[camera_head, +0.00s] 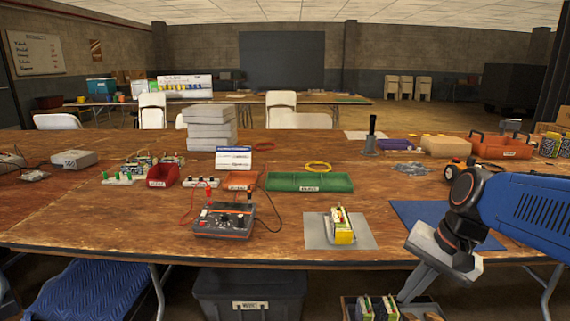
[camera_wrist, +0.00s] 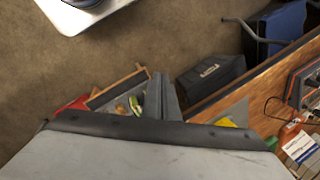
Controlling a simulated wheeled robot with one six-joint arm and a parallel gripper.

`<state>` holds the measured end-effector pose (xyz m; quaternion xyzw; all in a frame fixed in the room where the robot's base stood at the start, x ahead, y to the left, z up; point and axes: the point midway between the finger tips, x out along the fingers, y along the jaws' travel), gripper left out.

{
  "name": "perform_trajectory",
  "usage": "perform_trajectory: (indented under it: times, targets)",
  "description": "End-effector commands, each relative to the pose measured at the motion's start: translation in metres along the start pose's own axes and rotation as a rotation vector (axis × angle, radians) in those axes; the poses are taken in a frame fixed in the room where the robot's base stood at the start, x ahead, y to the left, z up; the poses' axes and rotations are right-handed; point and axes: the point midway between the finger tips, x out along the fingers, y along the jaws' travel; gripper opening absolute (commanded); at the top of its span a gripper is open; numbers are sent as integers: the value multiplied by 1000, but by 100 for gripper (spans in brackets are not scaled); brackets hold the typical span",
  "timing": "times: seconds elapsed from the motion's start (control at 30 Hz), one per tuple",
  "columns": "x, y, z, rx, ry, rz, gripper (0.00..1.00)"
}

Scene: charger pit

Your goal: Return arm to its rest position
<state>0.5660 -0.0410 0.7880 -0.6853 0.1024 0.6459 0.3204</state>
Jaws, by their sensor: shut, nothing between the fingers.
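My arm reaches in from the right edge of the head view, with its blue and dark links above the front right of the table. My gripper (camera_head: 412,290) points down and to the left, in front of the table's front edge. Its fingers are shut with nothing between them. In the wrist view, the shut fingers (camera_wrist: 157,90) show above the pale gripper body. Below them lies a wooden tray (camera_wrist: 117,88) with small items in it; the gripper hides part of it. In the head view this tray (camera_head: 347,308) shows at the bottom edge.
The wooden table (camera_head: 140,225) holds a multimeter (camera_head: 223,220), a green tray (camera_head: 309,182) and a yellow charger-like block (camera_head: 341,226) on a grey mat (camera_head: 318,232). A blue mat (camera_head: 420,211) lies behind my gripper. A black bin (camera_head: 250,295) stands under the table.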

Motion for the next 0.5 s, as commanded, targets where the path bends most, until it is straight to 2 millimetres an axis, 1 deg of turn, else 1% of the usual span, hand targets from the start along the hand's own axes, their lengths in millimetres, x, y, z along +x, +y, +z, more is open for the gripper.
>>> perform_trajectory:
  times: [0.03, 0.23, 0.4, 0.5]
  targets:
    - [0, 7, 9, -66, 36, 14, 0]
    - [3, 37, 30, -328, 171, 82, 0]
    - [5, 58, 40, -523, 270, 138, 0]
    - [5, 66, 44, -603, 309, 162, 0]
